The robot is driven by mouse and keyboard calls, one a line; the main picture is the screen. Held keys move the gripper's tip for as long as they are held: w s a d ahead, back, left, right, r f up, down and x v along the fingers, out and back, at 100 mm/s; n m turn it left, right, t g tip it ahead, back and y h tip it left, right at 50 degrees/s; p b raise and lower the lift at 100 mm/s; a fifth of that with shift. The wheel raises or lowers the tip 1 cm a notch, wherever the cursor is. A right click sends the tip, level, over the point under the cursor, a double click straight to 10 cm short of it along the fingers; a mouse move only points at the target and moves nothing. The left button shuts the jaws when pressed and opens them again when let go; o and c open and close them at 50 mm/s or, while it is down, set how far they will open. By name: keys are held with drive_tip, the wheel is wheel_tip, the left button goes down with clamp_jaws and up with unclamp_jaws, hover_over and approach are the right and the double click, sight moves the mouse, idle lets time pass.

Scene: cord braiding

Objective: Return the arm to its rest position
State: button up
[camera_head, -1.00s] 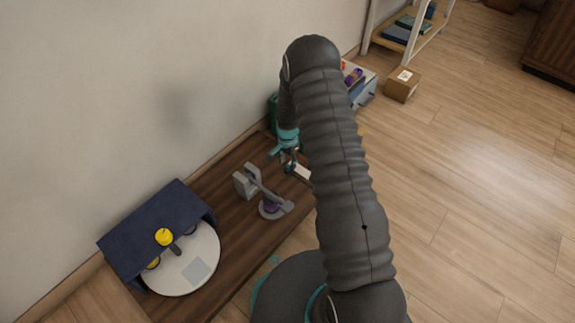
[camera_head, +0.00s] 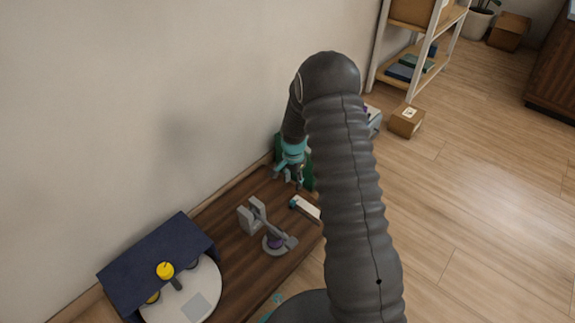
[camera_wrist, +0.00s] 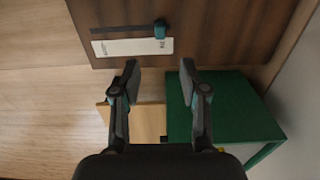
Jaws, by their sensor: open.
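My gripper (camera_head: 289,176) hangs from my dark ribbed arm over the far end of the brown wooden table (camera_head: 232,215). In the wrist view my gripper (camera_wrist: 158,80) shows its two fingers apart, with nothing between them. A white strip with a teal end piece (camera_wrist: 135,46) lies flat on the table beyond the fingertips; it also shows in the head view (camera_head: 307,208), partly behind my arm. A green box-like thing (camera_wrist: 220,105) is below and right of the fingers, beside the table's end.
A white disc (camera_head: 200,290) with a dark blue cover (camera_head: 150,260) and yellow knob is at the near end. A wall (camera_head: 150,110) runs along the left. A cardboard box (camera_head: 406,120) and shelf stand beyond; floor at right is clear.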

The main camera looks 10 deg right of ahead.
drive_tip(key=s+r+n+g, duration=0.2)
drive_tip(key=s+n, duration=0.3)
drive_tip(key=s, duration=0.3)
drive_tip(key=s+r+n+t+p, duration=0.2)
drive_tip(key=s+r, duration=0.6)
drive_tip(key=r, duration=0.7)
drive_tip(key=s+a+r+n+t+p, duration=0.1)
drive_tip(key=s+r+n+t+p, duration=0.1)
drive_tip(key=s+r, duration=0.7)
drive_tip(key=s+a+r+n+t+p, duration=0.1)
drive_tip(key=s+r+t+p, duration=0.2)
drive_tip(key=s+r, duration=0.6)
drive_tip(key=shift+s+r+n+t+p, duration=0.35)
drive_tip(key=shift+r+p, duration=0.5)
drive_tip(key=shift+r, duration=5.05)
drive_tip(key=shift+w, duration=0.1)
